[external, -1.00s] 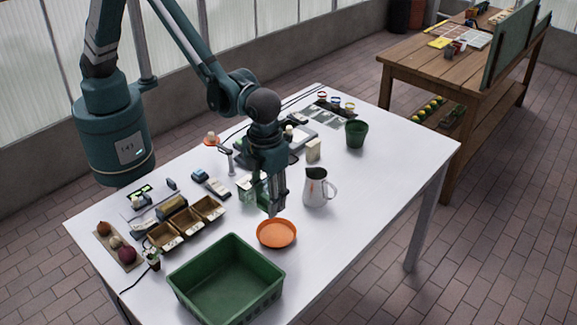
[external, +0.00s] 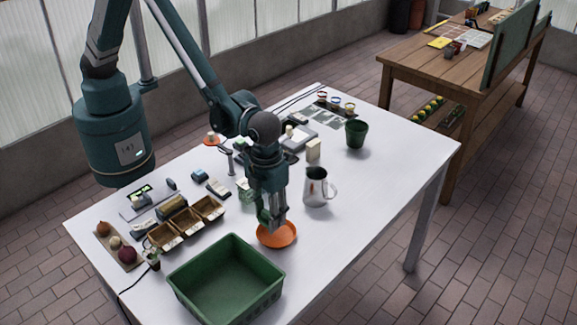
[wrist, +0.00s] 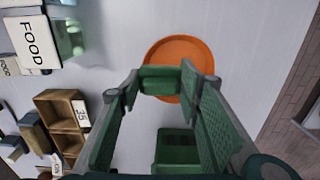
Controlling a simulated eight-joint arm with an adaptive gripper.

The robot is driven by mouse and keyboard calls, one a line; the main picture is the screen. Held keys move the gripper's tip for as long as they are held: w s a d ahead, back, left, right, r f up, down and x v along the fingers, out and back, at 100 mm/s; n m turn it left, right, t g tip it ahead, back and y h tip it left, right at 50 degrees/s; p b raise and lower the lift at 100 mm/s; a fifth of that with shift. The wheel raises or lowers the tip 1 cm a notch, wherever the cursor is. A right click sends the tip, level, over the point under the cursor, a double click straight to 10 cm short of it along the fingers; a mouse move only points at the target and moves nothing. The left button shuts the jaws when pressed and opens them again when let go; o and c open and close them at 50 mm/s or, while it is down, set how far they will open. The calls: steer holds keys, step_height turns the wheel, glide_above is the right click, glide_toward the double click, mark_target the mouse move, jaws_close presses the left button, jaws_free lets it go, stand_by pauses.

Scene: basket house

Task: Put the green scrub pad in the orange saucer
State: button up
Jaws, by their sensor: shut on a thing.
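The orange saucer (external: 285,238) lies on the white table, behind the large green bin; the wrist view shows it (wrist: 178,52) just beyond my fingertips. My gripper (external: 272,222) points down above the saucer and covers part of it. It is shut on the green scrub pad (wrist: 160,80), which spans the gap between the fingertips in the wrist view. In the external view a bit of green (external: 263,214) shows beside the fingers. I cannot tell how high the pad is above the saucer.
The green bin (external: 190,284) stands in front of the saucer. Wooden boxes (external: 163,236) and a board with round produce (external: 128,257) are at the left. A green pot (external: 356,134) stands farther back. The table's right side is clear.

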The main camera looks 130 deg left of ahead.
mark_target(268, 212)
steer(key=shift+f, duration=0.25)
steer(key=shift+f+b, duration=0.35)
steer(key=shift+f, duration=0.1)
steer(key=o, duration=0.9)
steer(key=shift+r, duration=0.1)
steer(key=shift+c, duration=0.2)
steer(key=shift+r, duration=0.1)
steer(key=shift+r+p, duration=0.35)
steer(key=shift+p, duration=0.1)
step_height(268, 212, up, 12)
steer(key=shift+p, duration=0.35)
